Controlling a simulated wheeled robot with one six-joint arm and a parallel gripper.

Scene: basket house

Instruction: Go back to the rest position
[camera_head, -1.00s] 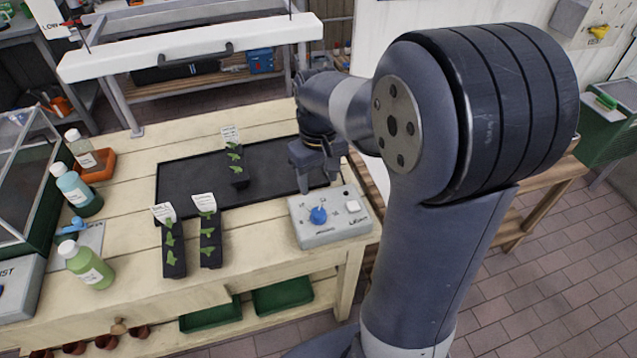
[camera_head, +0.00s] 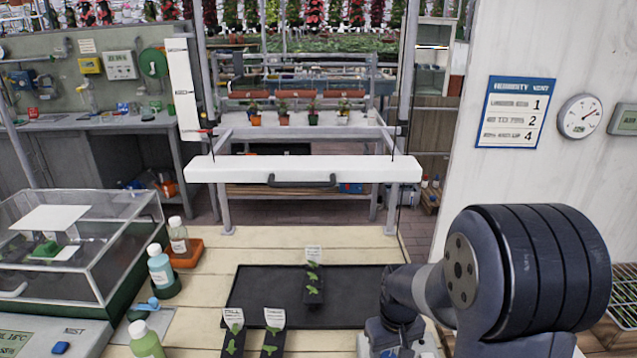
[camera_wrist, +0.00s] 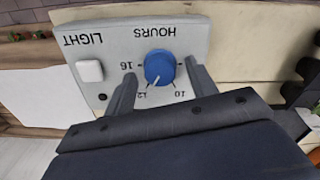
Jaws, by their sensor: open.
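My gripper (camera_wrist: 160,70) is open, its two fingers standing on either side of a blue knob (camera_wrist: 159,66) in the wrist view. I cannot tell whether they touch it. The knob is on a grey control box (camera_wrist: 112,42) marked HOURS and LIGHT. Its white mark points toward the 12. A white light button (camera_wrist: 90,71) is also on the box.
A black tray mat (camera_head: 255,290) lies on the wooden bench, with a seedling strip (camera_head: 313,287) on it and two more strips in front. Bottles (camera_head: 161,270) and a glass case (camera_head: 100,235) are at left. A white lamp bar (camera_head: 230,170) hangs beyond the bench.

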